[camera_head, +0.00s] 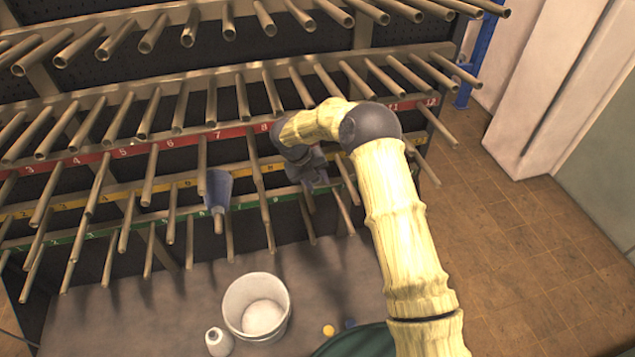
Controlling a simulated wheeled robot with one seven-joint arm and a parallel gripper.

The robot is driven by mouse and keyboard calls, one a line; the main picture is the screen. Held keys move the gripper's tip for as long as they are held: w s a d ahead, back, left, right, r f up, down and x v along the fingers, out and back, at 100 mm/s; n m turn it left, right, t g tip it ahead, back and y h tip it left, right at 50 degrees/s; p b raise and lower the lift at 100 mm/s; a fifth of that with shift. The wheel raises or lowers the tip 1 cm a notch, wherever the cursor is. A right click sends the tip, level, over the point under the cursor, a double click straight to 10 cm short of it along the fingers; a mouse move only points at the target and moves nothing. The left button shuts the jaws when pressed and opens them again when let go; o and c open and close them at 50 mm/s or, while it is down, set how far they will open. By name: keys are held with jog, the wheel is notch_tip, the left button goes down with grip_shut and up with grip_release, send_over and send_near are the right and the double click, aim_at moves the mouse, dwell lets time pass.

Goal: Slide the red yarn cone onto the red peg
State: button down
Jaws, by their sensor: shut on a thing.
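My gripper (313,178) is at the rack, right of centre, below the red strip. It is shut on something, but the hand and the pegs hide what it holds. No red yarn cone shows in this view. A red strip (190,139) with white numbers runs across the rack, with long bare metal pegs sticking out along it. No peg is itself red, and my arm covers part of the strip between 8 and 11.
A blue cone (217,187) sits on a peg left of my gripper. Yellow (175,183) and green (160,222) strips run below the red one. The tiled floor (520,260) at right is clear.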

jog(key=shift+w+a+r, duration=0.1)
jog(key=shift+w+r, duration=0.1)
jog(key=shift+w, duration=0.15)
